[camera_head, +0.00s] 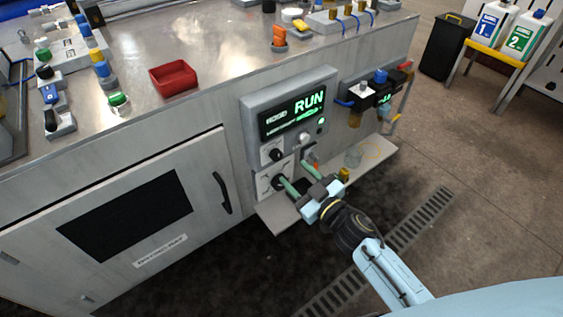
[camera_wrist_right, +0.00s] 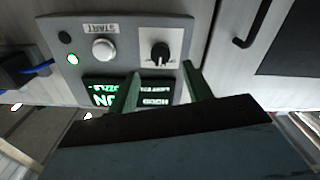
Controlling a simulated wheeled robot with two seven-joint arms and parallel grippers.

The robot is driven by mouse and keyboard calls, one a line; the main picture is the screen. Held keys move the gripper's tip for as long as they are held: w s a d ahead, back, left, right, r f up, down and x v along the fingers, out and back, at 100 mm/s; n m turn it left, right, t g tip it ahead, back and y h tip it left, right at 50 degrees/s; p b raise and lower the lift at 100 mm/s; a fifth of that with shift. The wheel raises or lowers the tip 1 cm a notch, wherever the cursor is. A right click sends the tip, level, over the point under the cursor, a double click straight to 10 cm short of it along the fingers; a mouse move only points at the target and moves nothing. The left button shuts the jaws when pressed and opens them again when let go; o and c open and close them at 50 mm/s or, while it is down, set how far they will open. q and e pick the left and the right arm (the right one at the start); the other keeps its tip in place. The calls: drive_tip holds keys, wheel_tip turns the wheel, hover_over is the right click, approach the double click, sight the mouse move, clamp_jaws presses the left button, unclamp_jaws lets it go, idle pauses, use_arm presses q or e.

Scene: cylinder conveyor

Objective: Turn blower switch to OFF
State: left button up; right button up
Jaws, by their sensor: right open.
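A grey control panel (camera_head: 290,112) on the cabinet front has a lit display reading RUN. Below the display is a black rotary knob (camera_head: 276,155) on a white plate. It also shows in the right wrist view (camera_wrist_right: 160,53), upside down. A lower white plate (camera_head: 264,184) has a dark knob partly hidden by a finger. No blower label is readable, so I cannot tell which knob is the blower switch. My right gripper (camera_head: 295,171) is open, its green fingers apart in front of the lower panel. It also shows in the right wrist view (camera_wrist_right: 162,70). My left gripper is out of view.
A white START button (camera_wrist_right: 103,49) sits beside the upper knob. A cabinet door handle (camera_head: 222,193) is left of the panel. A ledge (camera_head: 275,219) juts out below my right gripper. A valve assembly (camera_head: 375,92) is to the right. A red tray (camera_head: 173,78) stands on top.

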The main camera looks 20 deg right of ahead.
sight(279, 158)
drive_tip(key=b+x, duration=0.1)
drive_tip(key=x, duration=0.5)
drive_tip(key=shift+f, duration=0.1)
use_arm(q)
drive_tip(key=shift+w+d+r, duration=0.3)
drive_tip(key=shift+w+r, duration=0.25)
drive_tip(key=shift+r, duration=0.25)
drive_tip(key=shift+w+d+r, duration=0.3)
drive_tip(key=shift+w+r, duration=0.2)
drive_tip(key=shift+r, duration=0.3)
use_arm(e)
drive_tip(key=shift+w+a, duration=0.15)
drive_tip(key=shift+w, duration=0.3)
drive_tip(key=c, duration=1)
